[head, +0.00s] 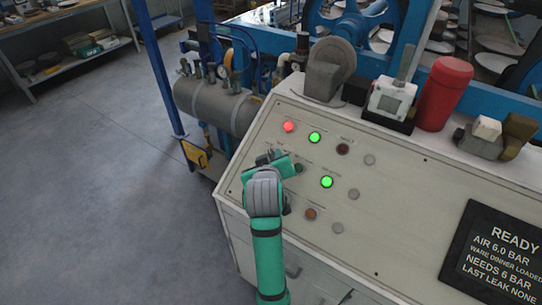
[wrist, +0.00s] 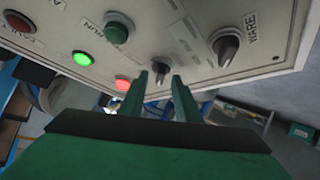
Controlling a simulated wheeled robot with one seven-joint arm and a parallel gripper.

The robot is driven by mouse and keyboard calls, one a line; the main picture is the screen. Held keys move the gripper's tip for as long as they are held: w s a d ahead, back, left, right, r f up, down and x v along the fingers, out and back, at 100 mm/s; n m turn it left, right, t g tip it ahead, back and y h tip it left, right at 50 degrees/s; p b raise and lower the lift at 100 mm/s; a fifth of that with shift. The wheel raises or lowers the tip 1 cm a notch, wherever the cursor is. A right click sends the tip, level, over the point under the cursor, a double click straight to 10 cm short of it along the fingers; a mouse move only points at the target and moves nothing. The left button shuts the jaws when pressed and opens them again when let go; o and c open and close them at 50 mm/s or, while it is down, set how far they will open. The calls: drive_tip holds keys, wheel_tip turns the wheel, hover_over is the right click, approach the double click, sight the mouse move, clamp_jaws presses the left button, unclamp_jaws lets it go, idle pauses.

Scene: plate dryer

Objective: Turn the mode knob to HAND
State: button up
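My gripper (wrist: 161,80) is open, with a green finger to the left and right of a small dark knob (wrist: 160,73) in the wrist view. Gaps show between the knob and the fingers; I cannot tell how deep the fingertips reach. This knob's label is not readable, but the larger dark knob (wrist: 227,46) to its right is marked WARE, so the smaller one appears to be the mode knob. In the head view my gripper (head: 268,157) is over the left part of the sloped control panel (head: 395,190) and hides the knob.
A green button (wrist: 116,31) marked RUN sits close by, with a lit red lamp (head: 289,127) and a lit green lamp (head: 315,137) above. A black display (head: 497,255) reads READY. A red cylinder (head: 444,92) stands along the panel's back edge. Open floor (head: 100,170) lies left.

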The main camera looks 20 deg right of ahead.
drive_tip(key=v, duration=0.9)
drive_tip(key=shift+f, duration=0.1)
drive_tip(key=s+a+f+t+y, duration=0.1)
drive_tip(key=s+a+f, duration=0.5)
drive_tip(key=f, duration=0.4)
drive_tip(key=s+a+f+t+y, duration=0.1)
drive_tip(key=s+a+f, duration=0.45)
drive_tip(key=f, duration=0.35)
drive_tip(key=s+a+t+y, duration=0.1)
drive_tip(key=s+a, duration=0.1)
drive_tip(key=s, duration=1)
drive_tip(key=s+a+t+y, duration=0.1)
drive_tip(key=s+a, duration=0.1)
drive_tip(key=s, duration=0.9)
drive_tip(key=shift+s+a+f+y, duration=0.2)
drive_tip(key=shift+s+a+y, duration=0.1)
drive_tip(key=shift+s, duration=0.1)
